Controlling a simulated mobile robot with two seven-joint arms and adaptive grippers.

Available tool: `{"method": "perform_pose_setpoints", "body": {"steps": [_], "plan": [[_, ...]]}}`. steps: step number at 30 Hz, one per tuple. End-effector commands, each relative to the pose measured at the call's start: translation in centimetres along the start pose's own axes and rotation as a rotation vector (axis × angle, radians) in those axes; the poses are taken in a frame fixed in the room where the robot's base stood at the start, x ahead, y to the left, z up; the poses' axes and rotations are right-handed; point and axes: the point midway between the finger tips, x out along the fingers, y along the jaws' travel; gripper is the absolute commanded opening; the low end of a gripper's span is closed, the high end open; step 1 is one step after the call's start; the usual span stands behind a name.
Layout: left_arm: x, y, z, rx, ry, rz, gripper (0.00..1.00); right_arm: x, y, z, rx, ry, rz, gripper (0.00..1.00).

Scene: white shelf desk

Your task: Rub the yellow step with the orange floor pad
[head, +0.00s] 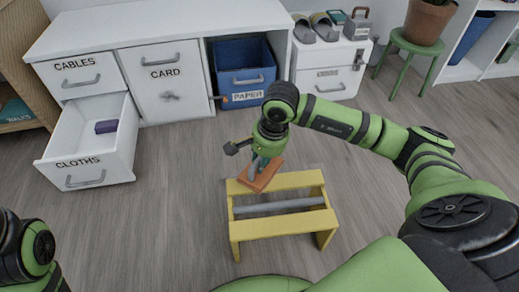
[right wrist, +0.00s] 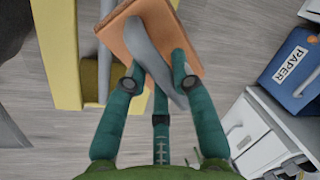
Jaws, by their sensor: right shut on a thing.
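The yellow step (head: 283,223) stands on the floor in front of me, with two top slats and a grey bar between them. It also shows at the left of the right wrist view (right wrist: 58,50). The orange floor pad (head: 268,180) is a flat block with a grey handle; it also shows in the right wrist view (right wrist: 186,28). My right gripper (head: 258,165) is shut on the pad's grey handle. The pad overlaps the back left end of the step's far slat; I cannot tell whether it touches. My left arm shows at the lower left, its gripper out of view.
A white desk (head: 160,30) stands behind, with an open CLOTHS drawer (head: 95,150) at left holding a purple item (head: 106,126). A blue PAPER bin (head: 244,72) sits in the desk. A green stool (head: 410,48) with a plant pot is at back right. Floor around the step is clear.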

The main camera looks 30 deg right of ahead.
Motion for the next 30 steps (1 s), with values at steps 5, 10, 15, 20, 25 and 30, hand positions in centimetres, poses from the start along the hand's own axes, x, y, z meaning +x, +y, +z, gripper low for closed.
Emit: {"method": "perform_pose_setpoints", "body": {"steps": [5, 10, 15, 20, 25, 30], "plan": [[-0.4, -0.2, 0.6, -0.004, -0.041, -0.012, 0.46, -2.0, -0.3, -0.5, 0.006, 0.002, -0.001, 0.0], [-0.9, -0.3, 0.8, -0.007, -0.06, -0.018, 0.46, -2.8, -0.5, -0.7, 0.01, 0.003, 0.0, 0.0], [-1.1, -0.2, 0.7, -0.007, -0.06, -0.019, 0.46, -2.7, -0.4, -0.7, 0.01, 0.002, 0.0, 0.0], [-1.1, -0.2, 0.7, -0.007, -0.06, -0.019, 0.46, -2.7, -0.4, -0.7, 0.01, 0.002, -0.001, 0.0], [-1.1, -0.2, 0.7, -0.007, -0.06, -0.019, 0.46, -2.7, -0.4, -0.7, 0.009, 0.002, -0.001, 0.0], [-0.7, -0.2, 1.5, -0.01, -0.113, -0.02, 0.46, -5.2, -1.3, 0.0, -0.071, -0.017, -0.003, 0.0]]}}
